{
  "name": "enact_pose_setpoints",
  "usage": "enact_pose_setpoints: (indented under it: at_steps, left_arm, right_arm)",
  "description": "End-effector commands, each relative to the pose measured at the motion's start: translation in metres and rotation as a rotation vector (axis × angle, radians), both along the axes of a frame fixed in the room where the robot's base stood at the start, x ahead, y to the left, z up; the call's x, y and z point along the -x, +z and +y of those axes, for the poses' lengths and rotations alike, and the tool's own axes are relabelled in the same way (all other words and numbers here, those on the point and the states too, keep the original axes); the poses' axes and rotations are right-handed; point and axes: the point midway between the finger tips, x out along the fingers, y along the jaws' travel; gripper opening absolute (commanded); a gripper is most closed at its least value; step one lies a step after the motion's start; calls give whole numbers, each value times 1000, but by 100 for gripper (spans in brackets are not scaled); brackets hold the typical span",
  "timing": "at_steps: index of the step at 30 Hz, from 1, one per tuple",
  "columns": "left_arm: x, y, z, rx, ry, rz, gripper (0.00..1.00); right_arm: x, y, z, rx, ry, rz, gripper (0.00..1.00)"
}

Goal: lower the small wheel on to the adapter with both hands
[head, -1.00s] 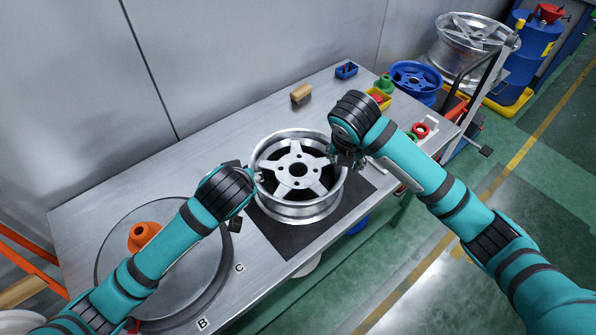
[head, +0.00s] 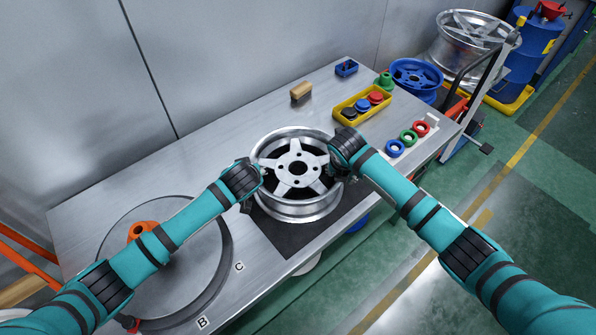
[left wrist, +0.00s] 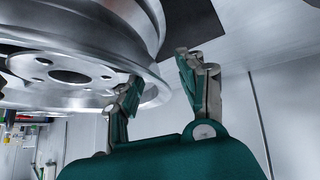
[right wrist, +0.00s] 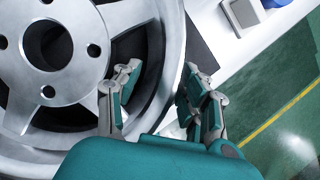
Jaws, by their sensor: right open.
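The small silver five-spoke wheel (head: 297,172) lies flat on a dark mat (head: 290,238) on the bench. An orange piece (head: 143,231), possibly the adapter, stands on the round plate at the left, partly hidden by my left arm. My left gripper (head: 256,190) is at the wheel's left rim. In the left wrist view its fingers (left wrist: 162,90) are apart, one over the wheel and one outside the rim. My right gripper (head: 346,174) is at the right rim. In the right wrist view its open fingers (right wrist: 160,95) straddle the rim, not closed on it.
The round grey plate (head: 212,262) is beside marks B and C. A yellow tray (head: 363,104) with coloured pieces, several rings (head: 409,137), a brush (head: 301,91) and a blue box (head: 346,69) lie at the back right. A blue wheel (head: 416,75) stands beyond.

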Motion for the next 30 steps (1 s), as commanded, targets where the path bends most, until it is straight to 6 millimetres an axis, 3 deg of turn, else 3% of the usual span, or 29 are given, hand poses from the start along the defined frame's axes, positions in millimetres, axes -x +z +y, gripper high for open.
enact_pose_setpoints:
  at_steps: [7, 18, 27, 30]
  left_arm:
    - [-15, -16, 0, 1, -1, 0, 40]
    - [-16, -19, 0, 0, -1, 0, 40]
    - [-16, -19, 0, 1, -1, -1, 0]
    - [-16, -19, 0, 1, -1, -1, 0]
  right_arm:
    - [-8, -20, -2, -1, -1, 1, 42]
    - [-10, -23, -2, -1, 0, -1, 42]
    - [-9, -23, -2, -1, 0, 0, 3]
    - [-9, -23, -2, -1, -1, 0, 0]
